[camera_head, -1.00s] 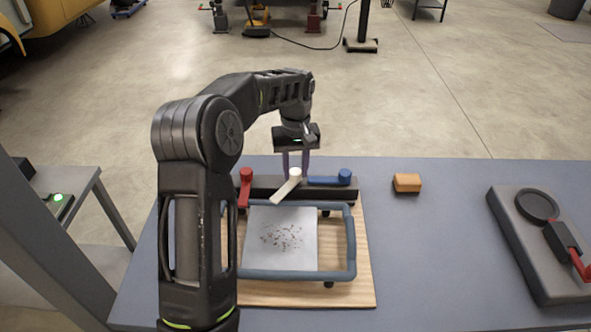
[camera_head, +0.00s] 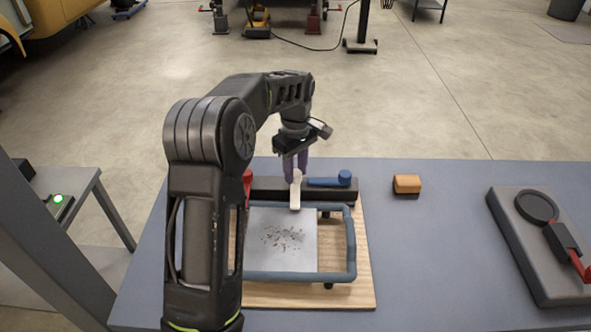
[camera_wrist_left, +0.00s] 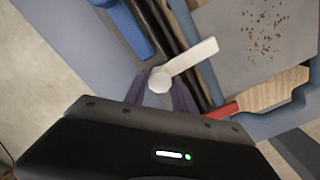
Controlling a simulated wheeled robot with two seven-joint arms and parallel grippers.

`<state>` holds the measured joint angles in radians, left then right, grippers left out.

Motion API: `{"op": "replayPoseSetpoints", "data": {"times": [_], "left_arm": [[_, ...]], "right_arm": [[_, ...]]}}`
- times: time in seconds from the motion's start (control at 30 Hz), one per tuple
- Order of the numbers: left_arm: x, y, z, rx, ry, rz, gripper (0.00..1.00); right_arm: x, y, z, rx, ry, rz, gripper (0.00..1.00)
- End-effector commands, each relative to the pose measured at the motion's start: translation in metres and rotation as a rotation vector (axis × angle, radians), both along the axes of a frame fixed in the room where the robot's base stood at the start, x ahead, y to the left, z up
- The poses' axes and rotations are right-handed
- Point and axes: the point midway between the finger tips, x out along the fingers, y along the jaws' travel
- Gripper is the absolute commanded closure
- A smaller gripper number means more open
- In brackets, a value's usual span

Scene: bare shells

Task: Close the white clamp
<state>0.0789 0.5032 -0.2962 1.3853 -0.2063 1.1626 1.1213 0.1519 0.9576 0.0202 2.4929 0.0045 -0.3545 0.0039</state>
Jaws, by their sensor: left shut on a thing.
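The white clamp (camera_head: 296,190) sits on the dark bar at the back of the framed board, between a red clamp (camera_head: 247,184) and a blue clamp (camera_head: 333,181). Its lever points toward the front, its free end over the back edge of the frame and the grey sheet. My left gripper (camera_head: 296,168) comes down from above and is shut on the white clamp at its round pivot end. In the left wrist view the white clamp (camera_wrist_left: 184,64) shows with its round end between the purple fingers (camera_wrist_left: 162,88). My right gripper is not in view.
A blue tubular frame (camera_head: 352,245) surrounds a grey speckled sheet (camera_head: 283,240) on a wooden board (camera_head: 365,280). An orange block (camera_head: 407,183) and a dark device with a red handle (camera_head: 540,240) stand to the right on the blue-grey table (camera_head: 440,250).

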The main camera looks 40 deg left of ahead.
Motion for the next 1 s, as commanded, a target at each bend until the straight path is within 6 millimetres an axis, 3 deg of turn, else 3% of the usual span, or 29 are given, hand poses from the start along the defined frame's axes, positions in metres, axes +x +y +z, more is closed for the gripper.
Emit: {"op": "replayPoseSetpoints", "data": {"times": [0.33,0.37,0.6,1.0], "left_arm": [[0.0008,0.0008,0.0009,0.001,-0.003,0.006,1.0],[0.0008,0.0008,0.0009,0.001,-0.003,0.006,0.66],[0.0003,0.0004,0.0004,0.001,-0.001,0.004,0.46],[0.0004,0.0002,0.0078,0.0,-0.001,0.003,0.46]], "right_arm": [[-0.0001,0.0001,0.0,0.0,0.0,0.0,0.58],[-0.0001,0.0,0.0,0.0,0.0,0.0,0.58],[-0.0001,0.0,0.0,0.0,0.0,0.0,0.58],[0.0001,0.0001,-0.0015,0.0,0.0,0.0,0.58]]}}
